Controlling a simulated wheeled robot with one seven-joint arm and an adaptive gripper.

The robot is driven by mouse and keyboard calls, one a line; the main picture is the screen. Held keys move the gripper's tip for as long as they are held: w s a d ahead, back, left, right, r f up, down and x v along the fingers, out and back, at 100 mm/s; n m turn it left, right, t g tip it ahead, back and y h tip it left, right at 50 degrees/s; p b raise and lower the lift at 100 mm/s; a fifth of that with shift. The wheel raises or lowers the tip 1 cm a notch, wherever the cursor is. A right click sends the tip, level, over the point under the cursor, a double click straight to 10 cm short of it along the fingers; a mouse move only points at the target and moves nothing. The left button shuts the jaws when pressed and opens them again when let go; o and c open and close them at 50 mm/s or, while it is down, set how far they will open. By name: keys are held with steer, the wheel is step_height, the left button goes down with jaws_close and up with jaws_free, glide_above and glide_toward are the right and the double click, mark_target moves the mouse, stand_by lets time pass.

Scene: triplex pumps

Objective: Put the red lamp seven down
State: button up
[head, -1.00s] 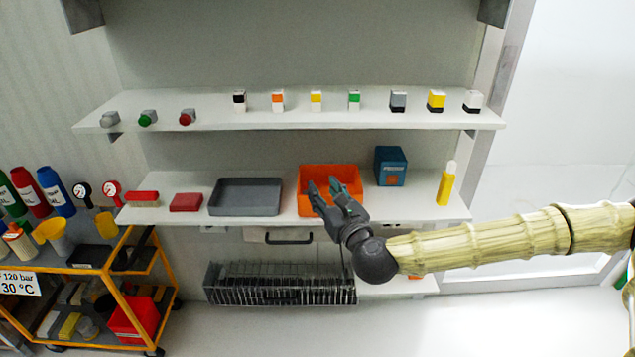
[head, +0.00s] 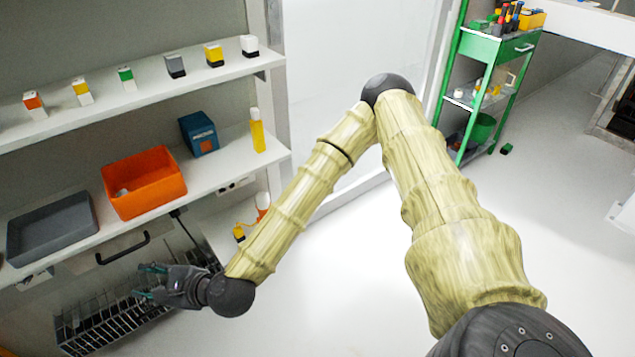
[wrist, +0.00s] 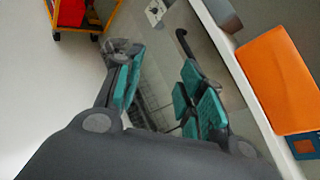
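No red lamp can be made out in the current views. My gripper (head: 150,281) is in front of the wire rack, below the lower shelf, in the head view. In the wrist view its teal-padded fingers (wrist: 160,85) are spread apart with nothing between them. The orange bin (head: 150,203) stands on the lower shelf, above and to the right of my gripper. A small pale thing (head: 122,192) shows inside the bin, too small to identify. The bin's orange side also shows in the wrist view (wrist: 283,80).
A grey tray (head: 50,257), a blue box (head: 198,133) and a yellow bottle (head: 257,136) stand on the lower shelf. Several small coloured blocks line the upper shelf (head: 150,88). A wire rack (head: 100,322) is below. A green trolley (head: 485,95) stands at right. The floor between is clear.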

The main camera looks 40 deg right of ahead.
steer(key=s+d+f+n+g+h, duration=0.1)
steer(key=s+d+f+n+g, duration=0.1)
steer(key=s+f+n+g, duration=0.55)
steer(key=s+d+f+n+h, duration=0.15)
steer(key=s+f+n, duration=0.25)
steer(key=s+f, duration=0.7)
steer(key=s+d+f+n+g+h, duration=0.1)
steer(key=s+d+f+n+h, duration=0.1)
steer(key=d, duration=0.5)
steer(key=s+d+f+n+g+h, duration=0.1)
steer(key=s+d+f+n, duration=0.3)
steer(key=d, duration=0.4)
steer(key=s+d+f+n+g+h, duration=0.2)
steer(key=s+d+f+n+h, duration=0.1)
steer(key=d, duration=0.4)
steer(key=shift+s+d+n, duration=0.35)
steer(key=shift+s+n, duration=0.4)
steer(key=shift+n, duration=0.4)
steer(key=shift+r, duration=0.1)
step_height(320, 180, up, 14)
steer(key=p, duration=1.4)
steer(key=shift+r, duration=0.25)
steer(key=shift+f, duration=0.1)
